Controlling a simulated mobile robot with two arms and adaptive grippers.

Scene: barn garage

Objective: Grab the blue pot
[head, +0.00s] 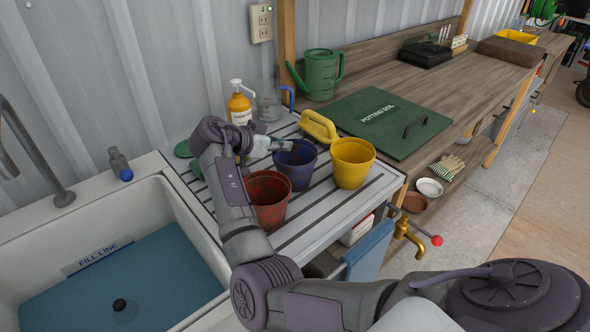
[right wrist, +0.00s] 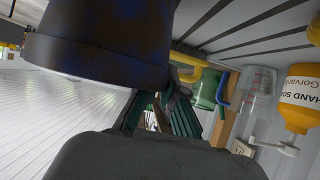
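The blue pot (head: 299,167) stands on the slatted drainboard, between a red pot (head: 268,198) and a yellow pot (head: 352,163). My right gripper (head: 284,147) is at the far left part of its rim in the head view. In the right wrist view the blue pot (right wrist: 105,35) fills the upper left, very close to the gripper. The gripper's fingers (right wrist: 160,112) are partly hidden by the pot, so I cannot tell whether they are closed on its wall. My left gripper is not in view.
A yellow-handled object (head: 318,127) lies right behind the blue pot. A soap bottle (head: 239,104) and a clear jug (head: 268,100) stand at the back. The sink (head: 178,225) is at left.

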